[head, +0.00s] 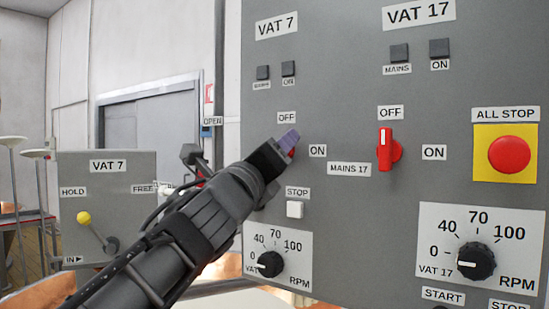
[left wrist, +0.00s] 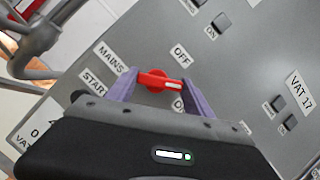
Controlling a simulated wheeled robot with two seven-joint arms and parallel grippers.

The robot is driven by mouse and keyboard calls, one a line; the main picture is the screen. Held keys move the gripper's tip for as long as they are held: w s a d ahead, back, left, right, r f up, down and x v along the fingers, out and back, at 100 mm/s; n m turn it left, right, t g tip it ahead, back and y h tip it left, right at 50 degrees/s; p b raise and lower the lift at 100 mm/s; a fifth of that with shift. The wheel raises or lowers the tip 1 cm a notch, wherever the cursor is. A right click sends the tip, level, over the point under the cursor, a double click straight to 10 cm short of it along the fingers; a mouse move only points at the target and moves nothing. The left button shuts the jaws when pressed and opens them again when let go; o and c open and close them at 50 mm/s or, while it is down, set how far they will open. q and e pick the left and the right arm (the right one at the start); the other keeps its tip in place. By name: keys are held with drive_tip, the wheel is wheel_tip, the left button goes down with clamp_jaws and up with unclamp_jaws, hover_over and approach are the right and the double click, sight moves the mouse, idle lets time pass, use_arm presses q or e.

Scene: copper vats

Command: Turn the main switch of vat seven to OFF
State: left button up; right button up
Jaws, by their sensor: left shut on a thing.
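The vat 7 main switch is a red rotary knob with a white mark, on the grey panel. In the head view, only a sliver of red (head: 292,153) shows beside my left gripper (head: 288,142), under the OFF label (head: 287,118) and left of the ON label (head: 318,151). In the left wrist view, the red knob (left wrist: 159,80) lies between the purple fingers of my left gripper (left wrist: 158,88), which is shut on its two ends. Its white mark points between the OFF label (left wrist: 181,55) and the partly covered ON label (left wrist: 178,104). My right gripper is not in view.
To the right is the similar red vat 17 switch (head: 385,149), its mark up toward OFF. A red ALL STOP button (head: 509,154), a white STOP button (head: 295,209) and RPM dials (head: 271,264) are on the same panel. A yellow-knobbed lever (head: 84,218) stands at left.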

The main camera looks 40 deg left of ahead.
use_arm(q)
drive_tip(key=shift+r+n+g+y+p, duration=0.1)
drive_tip(key=shift+n+g+y+p, duration=0.5)
drive_tip(key=shift+n, duration=1.5)
drive_tip(key=shift+r+n+g+y+p, duration=0.15)
drive_tip(key=shift+n+g+p, duration=0.55)
drive_tip(key=shift+n, duration=1.4)
drive_tip(key=shift+r+n+g+y+p, duration=0.1)
drive_tip(key=shift+n+g+y+p, duration=0.2)
drive_tip(key=shift+n+g, duration=1.25)
drive_tip(key=shift+f+n+t, duration=0.1)
drive_tip(key=shift+n+t, duration=0.45)
drive_tip(key=shift+n, duration=0.1)
drive_tip(key=o, duration=1.4)
drive_tip(key=shift+c, duration=0.2)
